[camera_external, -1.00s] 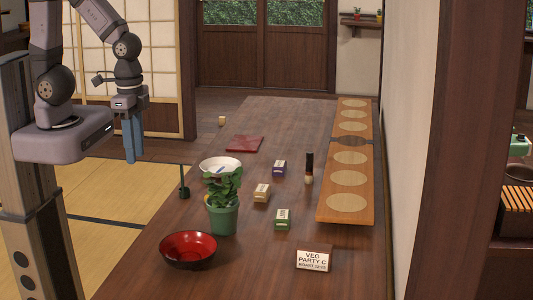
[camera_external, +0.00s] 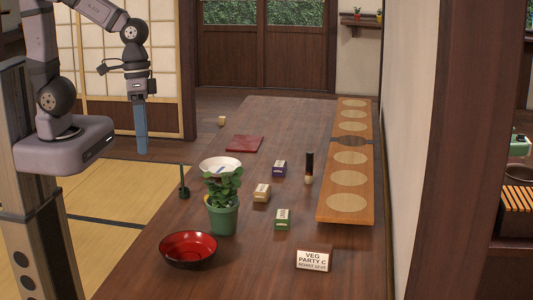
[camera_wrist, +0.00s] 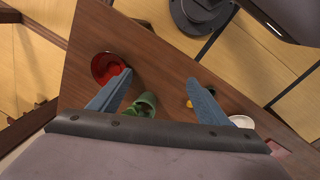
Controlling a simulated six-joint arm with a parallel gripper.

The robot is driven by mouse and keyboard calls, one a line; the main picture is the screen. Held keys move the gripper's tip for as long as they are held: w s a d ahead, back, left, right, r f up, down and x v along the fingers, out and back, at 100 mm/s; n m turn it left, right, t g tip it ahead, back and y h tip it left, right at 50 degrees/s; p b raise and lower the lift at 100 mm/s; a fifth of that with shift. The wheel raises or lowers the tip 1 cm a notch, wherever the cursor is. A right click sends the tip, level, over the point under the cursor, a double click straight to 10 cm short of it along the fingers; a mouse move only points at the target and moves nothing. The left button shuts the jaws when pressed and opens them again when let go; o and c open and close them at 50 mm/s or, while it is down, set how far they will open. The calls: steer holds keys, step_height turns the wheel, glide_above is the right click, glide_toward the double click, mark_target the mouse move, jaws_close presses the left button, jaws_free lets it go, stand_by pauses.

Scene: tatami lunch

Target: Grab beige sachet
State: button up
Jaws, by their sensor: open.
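The beige sachet (camera_external: 262,193) is a small box-like packet with a pale label. It lies on the dark wooden table (camera_external: 200,270), right of the potted plant and between a purple packet and a green packet. I cannot make it out in the wrist view. My gripper (camera_external: 141,145) hangs with blue fingers pointing down, left of the table and well away from the sachet. In the wrist view its two fingers (camera_wrist: 158,97) are spread apart with nothing held between them.
Near the sachet stand the green potted plant (camera_external: 223,205), a white bowl (camera_external: 220,164), the purple packet (camera_external: 280,167), the green packet (camera_external: 283,219) and a dark bottle (camera_external: 309,168). A red bowl (camera_external: 188,250) and a sign (camera_external: 314,260) are at the front. A long board (camera_external: 326,205) lies right.

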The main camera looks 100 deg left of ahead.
steer(key=w+a+f+n+t+h+b, duration=0.1)
steer(key=w+a+f+n+t+b, duration=0.15)
steer(key=w+n+b, duration=0.45)
steer(key=w+a+f+n+t+h+b, duration=0.1)
steer(key=w+a+n+t+b, duration=0.35)
steer(key=w+n, duration=0.4)
steer(key=w+a+r+n+t+y+b, duration=0.25)
steer(key=a+n+b, duration=0.25)
steer(key=a+n, duration=0.3)
steer(key=w+a+r+n+t+y+b, duration=0.1)
steer(key=a+r+n+t+b, duration=0.2)
steer(key=a+n, duration=0.45)
steer(key=shift+s+d+f+b, duration=0.15)
steer(key=shift+f+b, duration=0.4)
steer(key=shift+f, duration=4.8)
steer(key=shift+d+f+b, duration=0.1)
steer(key=shift+f+b, duration=0.4)
steer(key=shift+f, duration=4.8)
